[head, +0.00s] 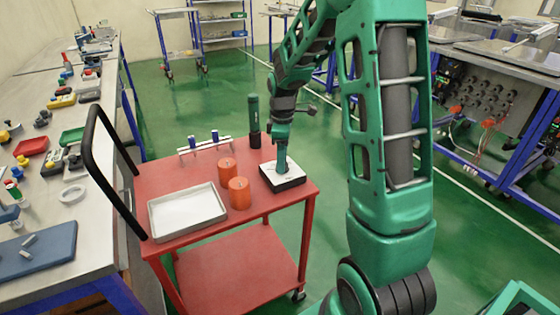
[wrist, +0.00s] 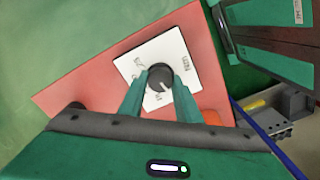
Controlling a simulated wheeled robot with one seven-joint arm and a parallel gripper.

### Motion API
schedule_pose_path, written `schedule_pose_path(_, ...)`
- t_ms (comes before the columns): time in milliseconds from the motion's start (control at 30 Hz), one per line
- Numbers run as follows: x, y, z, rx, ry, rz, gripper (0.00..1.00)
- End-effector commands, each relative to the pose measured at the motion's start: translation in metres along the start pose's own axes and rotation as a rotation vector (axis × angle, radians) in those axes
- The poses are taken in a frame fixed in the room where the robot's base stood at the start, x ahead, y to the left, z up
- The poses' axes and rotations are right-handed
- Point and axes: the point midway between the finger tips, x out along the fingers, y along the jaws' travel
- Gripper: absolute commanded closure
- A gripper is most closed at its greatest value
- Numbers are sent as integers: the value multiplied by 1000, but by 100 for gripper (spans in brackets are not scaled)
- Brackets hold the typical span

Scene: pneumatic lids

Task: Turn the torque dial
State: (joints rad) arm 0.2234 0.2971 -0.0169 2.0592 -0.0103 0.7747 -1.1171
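The torque dial is a round black knob (wrist: 160,77) on a white square plate (wrist: 184,52) with small dark markings. A pale pointer line on the knob points toward the bottom of the wrist view. In the head view the plate tops a black-sided box (head: 291,185) on the red cart. My gripper (wrist: 160,82) is over the plate, one green finger on each side of the knob. Both fingertips appear to touch it, closed around it. In the head view my gripper (head: 281,162) comes down from above and hides the knob.
On the red cart (head: 240,252) stand two orange cylinders (head: 239,193), a grey tray (head: 187,211), a small rack with blue-topped pieces (head: 204,144) and a dark upright tool (head: 254,120). A black handle rises at its left. A cluttered bench (head: 90,215) is further left.

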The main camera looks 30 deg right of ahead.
Motion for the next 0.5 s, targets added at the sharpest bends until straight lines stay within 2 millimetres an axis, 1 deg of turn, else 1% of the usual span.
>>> schedule_pose_path(267,-1,1,0,20,1,3,92)
schedule_pose_path(500,-1,2,0,127,2,4,92)
